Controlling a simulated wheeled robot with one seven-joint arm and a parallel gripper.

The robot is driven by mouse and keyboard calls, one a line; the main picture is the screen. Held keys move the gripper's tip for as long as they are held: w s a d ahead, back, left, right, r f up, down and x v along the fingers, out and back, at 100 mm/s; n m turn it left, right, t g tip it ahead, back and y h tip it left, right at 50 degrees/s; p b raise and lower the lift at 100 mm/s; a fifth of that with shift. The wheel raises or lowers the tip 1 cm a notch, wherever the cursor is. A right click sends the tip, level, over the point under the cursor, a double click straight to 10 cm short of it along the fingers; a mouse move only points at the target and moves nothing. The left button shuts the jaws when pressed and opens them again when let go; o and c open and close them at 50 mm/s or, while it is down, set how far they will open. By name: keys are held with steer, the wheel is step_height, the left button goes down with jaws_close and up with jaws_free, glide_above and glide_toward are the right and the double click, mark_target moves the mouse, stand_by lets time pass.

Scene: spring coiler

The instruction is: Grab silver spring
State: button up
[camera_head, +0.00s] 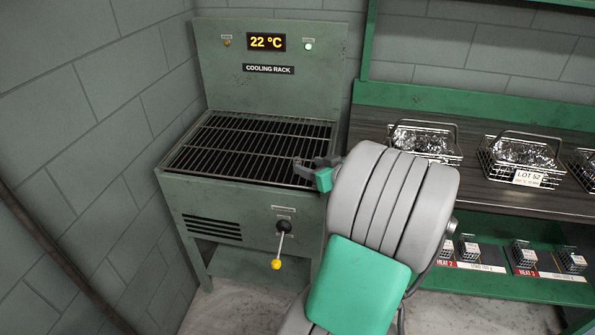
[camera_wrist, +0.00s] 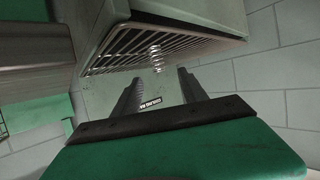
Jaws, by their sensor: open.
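In the wrist view a small, shiny coil-like thing, seemingly the silver spring (camera_wrist: 156,58), shows at the grate of the cooling rack (camera_wrist: 125,48). It lies beyond my gripper (camera_wrist: 160,82), in line with the gap between the two fingers. The fingers are apart with nothing between them. In the head view my gripper (camera_head: 308,168) is at the right front edge of the cooling rack (camera_head: 245,140), a little above the grate. No spring can be made out on the grate there; my gripper and arm cover part of its right side.
The rack's tall back panel (camera_head: 270,85) reads 22 °C. A lever with a yellow knob (camera_head: 276,264) hangs on its front. Wire baskets (camera_head: 425,160) of shiny metal pieces stand on the dark bench (camera_head: 475,190) at right.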

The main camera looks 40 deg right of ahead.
mark_target(299, 160)
steer(key=x, duration=0.6)
steer(key=shift+w+d+r, duration=0.15)
steer(key=shift+w+d, duration=0.05)
steer(key=shift+w, duration=0.05)
steer(key=shift+c, duration=0.4)
jaws_close()
